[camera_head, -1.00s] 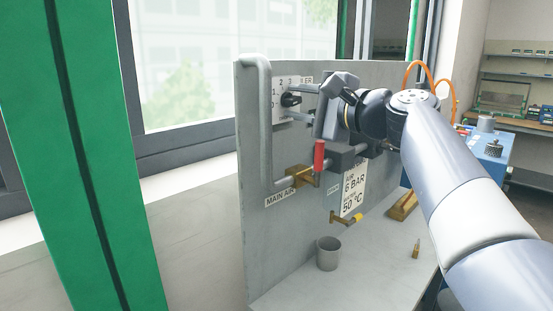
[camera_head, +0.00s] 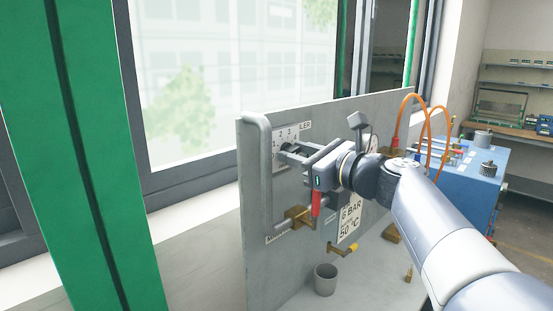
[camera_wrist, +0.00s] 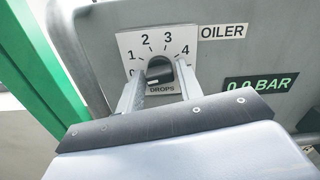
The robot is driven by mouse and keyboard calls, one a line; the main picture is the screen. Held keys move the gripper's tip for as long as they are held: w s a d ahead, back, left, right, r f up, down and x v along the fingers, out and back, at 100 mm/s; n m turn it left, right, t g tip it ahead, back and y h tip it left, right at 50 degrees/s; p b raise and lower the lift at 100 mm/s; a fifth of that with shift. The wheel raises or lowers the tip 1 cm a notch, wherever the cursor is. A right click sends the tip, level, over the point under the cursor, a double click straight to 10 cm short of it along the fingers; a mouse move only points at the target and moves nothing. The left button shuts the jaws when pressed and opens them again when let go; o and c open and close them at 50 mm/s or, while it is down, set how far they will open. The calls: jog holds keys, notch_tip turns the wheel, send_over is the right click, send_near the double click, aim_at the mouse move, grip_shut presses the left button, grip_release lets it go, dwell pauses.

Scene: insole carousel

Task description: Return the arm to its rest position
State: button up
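My gripper (camera_head: 294,154) is in front of the grey panel (camera_head: 262,270), at the upper left of its face. In the wrist view my gripper (camera_wrist: 159,78) is open. Its two fingers are apart, one on each side of the black oiler knob (camera_wrist: 160,71), with a visible gap on both sides. The knob sits on a white dial plate (camera_wrist: 126,42) marked 0 to 4 and DROPS. In the head view the knob (camera_head: 290,149) is partly hidden by the fingers. My arm reaches in from the lower right.
Below my gripper are a red-handled valve (camera_head: 316,203), a brass fitting (camera_head: 298,216), a yellow-tipped tap (camera_head: 345,247) and a grey cup (camera_head: 325,279). Orange hoses (camera_head: 412,97) arch behind my wrist near a blue cabinet (camera_head: 475,180). A green post (camera_head: 75,150) stands left.

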jog(key=m+p, duration=0.2)
jog(key=m, duration=0.1)
jog(key=shift+r, duration=0.15)
jog(key=shift+m, duration=0.8)
jog(key=shift+f, duration=0.2)
